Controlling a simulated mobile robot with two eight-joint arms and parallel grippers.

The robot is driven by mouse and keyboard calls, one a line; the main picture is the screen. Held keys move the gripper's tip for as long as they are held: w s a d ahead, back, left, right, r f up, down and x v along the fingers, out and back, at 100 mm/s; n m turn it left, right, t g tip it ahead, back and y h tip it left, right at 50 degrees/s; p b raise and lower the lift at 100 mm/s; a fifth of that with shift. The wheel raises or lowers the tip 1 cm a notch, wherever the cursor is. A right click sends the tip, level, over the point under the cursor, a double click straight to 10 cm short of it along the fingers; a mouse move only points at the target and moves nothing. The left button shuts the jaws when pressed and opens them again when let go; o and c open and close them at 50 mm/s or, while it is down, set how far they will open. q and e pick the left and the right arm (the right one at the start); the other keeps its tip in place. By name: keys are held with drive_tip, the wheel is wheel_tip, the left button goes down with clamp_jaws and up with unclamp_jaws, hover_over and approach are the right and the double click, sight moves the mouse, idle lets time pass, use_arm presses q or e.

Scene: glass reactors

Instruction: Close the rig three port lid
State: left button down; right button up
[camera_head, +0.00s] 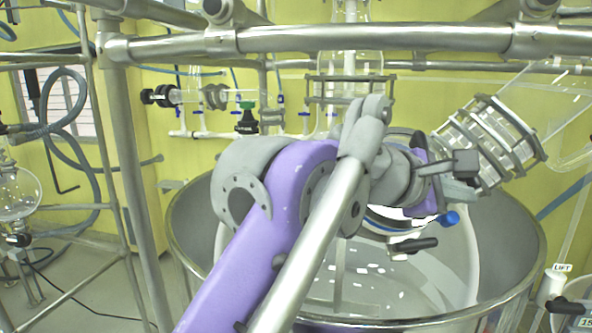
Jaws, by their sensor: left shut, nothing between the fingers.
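A large glass reactor vessel (455,270) sits inside a round metal bowl (190,235). On its top, a port with a pale rim and a blue edge (385,222) shows partly behind my left arm. A black handle (413,245) sticks out below the rim, and a blue knob (448,219) shows to its right. Most of the port lid is hidden by my arm, so I cannot tell how far open it is. My left gripper (462,176) is shut and empty, above the blue knob and in front of the ribbed glass joint. My right gripper is not in view.
A clamped glass joint (490,140) slants up right of my gripper. A horizontal steel bar (400,40) crosses above, and a steel upright (130,170) stands at left. A tube with a "LIFT" label (561,268) stands at lower right. Glassware fills the back.

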use_arm(q)
drive_tip(key=shift+w+a+f, duration=0.25)
drive_tip(key=shift+w+a, duration=0.05)
drive_tip(key=shift+w, duration=0.15)
drive_tip(key=shift+w+a+f, duration=0.25)
drive_tip(key=shift+w, duration=0.2)
drive_tip(key=shift+d+f, duration=0.2)
drive_tip(key=shift+f, duration=0.25)
drive_tip(key=shift+r, duration=0.1)
